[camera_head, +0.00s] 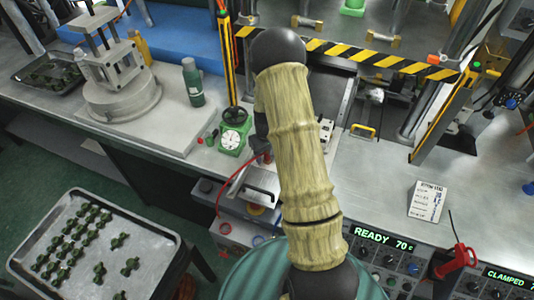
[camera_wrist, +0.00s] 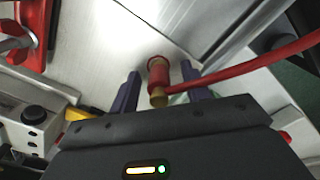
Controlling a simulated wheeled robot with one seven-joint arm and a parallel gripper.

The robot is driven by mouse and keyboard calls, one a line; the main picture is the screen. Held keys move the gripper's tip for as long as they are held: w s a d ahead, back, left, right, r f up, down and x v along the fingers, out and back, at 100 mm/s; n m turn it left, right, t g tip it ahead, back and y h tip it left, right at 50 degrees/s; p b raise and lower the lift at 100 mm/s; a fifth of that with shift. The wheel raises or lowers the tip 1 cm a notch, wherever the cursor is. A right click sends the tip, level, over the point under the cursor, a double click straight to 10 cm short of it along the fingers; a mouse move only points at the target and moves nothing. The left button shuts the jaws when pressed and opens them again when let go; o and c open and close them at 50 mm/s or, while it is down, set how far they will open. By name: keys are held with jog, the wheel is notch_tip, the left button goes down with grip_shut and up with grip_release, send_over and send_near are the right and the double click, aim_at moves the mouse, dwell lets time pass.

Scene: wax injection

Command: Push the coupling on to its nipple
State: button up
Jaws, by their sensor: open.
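In the wrist view my gripper (camera_wrist: 160,70) is open, with a dark blue finger on each side of the coupling (camera_wrist: 158,73). The coupling has a red sleeve and a brass-coloured end towards my palm. Gaps show between it and both fingers. A red hose (camera_wrist: 260,68) runs from near the brass end, past the right finger, to the right edge; its join is hard to make out. I cannot clearly tell the nipple apart. In the head view my arm hides most of the gripper and the coupling; the red hose (camera_head: 233,183) shows left of the arm.
In the head view a green-framed dial gauge (camera_head: 232,139) and black handwheel stand left of my arm. A green bottle (camera_head: 193,82) stands farther left. A tray (camera_head: 150,231) of small green parts is at lower left. The bench right of my arm has free room around a label card (camera_head: 427,201).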

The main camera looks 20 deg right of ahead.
jog(key=shift+f, duration=0.1)
jog(key=shift+c, duration=0.5)
grip_shut()
notch_tip(320, 180, up, 10)
jog(key=shift+r+b, duration=0.1)
jog(key=shift+b, duration=1.05)
